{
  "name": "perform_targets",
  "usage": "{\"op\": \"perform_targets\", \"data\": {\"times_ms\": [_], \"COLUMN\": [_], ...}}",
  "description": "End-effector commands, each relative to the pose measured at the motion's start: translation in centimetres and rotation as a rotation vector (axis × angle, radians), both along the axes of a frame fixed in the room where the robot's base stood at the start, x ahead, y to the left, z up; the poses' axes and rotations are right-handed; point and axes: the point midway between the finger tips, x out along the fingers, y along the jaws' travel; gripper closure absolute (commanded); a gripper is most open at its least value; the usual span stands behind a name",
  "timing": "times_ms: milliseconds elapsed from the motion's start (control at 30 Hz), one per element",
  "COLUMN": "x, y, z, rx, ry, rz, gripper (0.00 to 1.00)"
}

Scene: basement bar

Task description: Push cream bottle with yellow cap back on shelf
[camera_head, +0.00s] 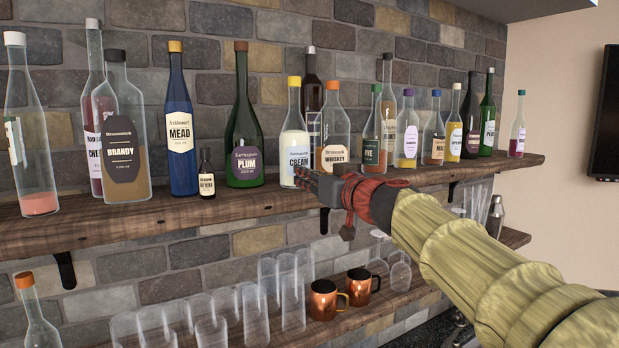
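My gripper (308,181) is just in front of the bottle's lower right side, at about shelf height. The fingertips overlap the bottle's base in the picture; I cannot tell whether they touch it. The fingers look dark and close together, but whether they are open or shut is unclear. Nothing shows held in them.
A whiskey bottle (335,135) with an orange cap stands close to the right of the cream bottle. A dark bottle (311,90) stands behind them. The green plum bottle (243,130) is to the left. Glasses and copper mugs (325,300) stand on the lower shelf.

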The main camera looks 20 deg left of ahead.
Motion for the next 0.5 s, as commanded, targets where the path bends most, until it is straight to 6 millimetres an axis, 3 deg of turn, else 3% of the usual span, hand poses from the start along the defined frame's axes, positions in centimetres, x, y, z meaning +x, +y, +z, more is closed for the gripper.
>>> {"op": "perform_targets", "data": {"times_ms": [500], "x": [0.98], "y": [1.09], "z": [-0.08], "rx": [-0.001], "ry": [0.001], "rz": [0.000], "gripper": [0.85]}}
